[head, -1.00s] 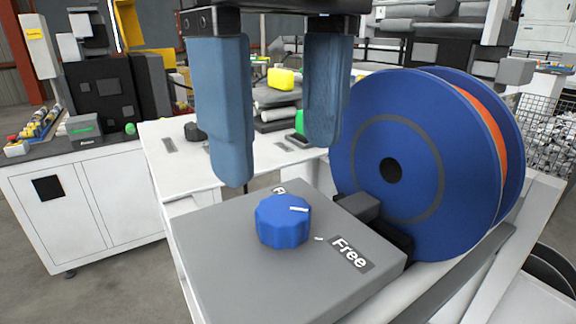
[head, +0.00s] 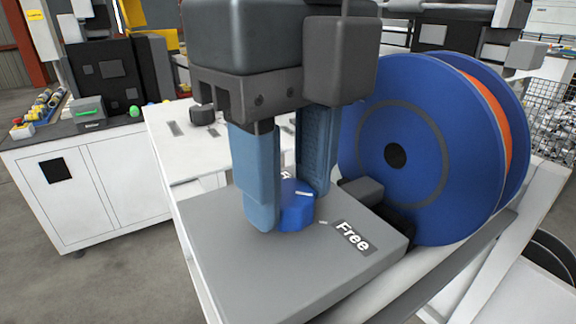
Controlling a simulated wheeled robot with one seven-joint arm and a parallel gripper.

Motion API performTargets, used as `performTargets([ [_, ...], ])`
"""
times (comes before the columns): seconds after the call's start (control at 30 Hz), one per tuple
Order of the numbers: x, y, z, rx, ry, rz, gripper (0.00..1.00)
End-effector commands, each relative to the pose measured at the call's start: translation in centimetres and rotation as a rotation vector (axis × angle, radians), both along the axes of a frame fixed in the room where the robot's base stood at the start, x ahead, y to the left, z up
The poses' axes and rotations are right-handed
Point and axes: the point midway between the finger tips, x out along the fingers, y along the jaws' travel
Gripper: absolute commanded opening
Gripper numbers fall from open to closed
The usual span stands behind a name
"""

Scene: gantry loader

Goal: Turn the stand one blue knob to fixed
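The blue knob (head: 298,212) sits on top of the grey box of the stand (head: 240,265). Its white mark points to the right in the picture, near the Free label (head: 353,235). The other label, behind the knob, is mostly hidden by my fingers; only a letter shows. My gripper (head: 290,210) points down with its two blue fingers on either side of the knob. The near left finger covers the knob's left part; the other finger is at its far right side. The fingers are apart; whether they press on the knob is not clear.
A large blue spool (head: 395,190) with an orange band stands close right of the box. A small dark block (head: 362,190) lies between them. A white cabinet (head: 100,190) stands at the left, with grey floor before it.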

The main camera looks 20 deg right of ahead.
Motion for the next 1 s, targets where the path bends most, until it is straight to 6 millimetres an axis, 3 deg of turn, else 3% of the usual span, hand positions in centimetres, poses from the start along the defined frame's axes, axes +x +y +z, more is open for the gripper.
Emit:
performTargets([
  [0.3,0.01,0.0,0.02,0.0,0.0,0.0,0.11],
  [0.67,0.03,0.02,-0.24,0.001,-0.002,0.072,0.11],
  [1.0,0.03,0.03,-0.44,0.001,-0.003,0.335,0.11],
])
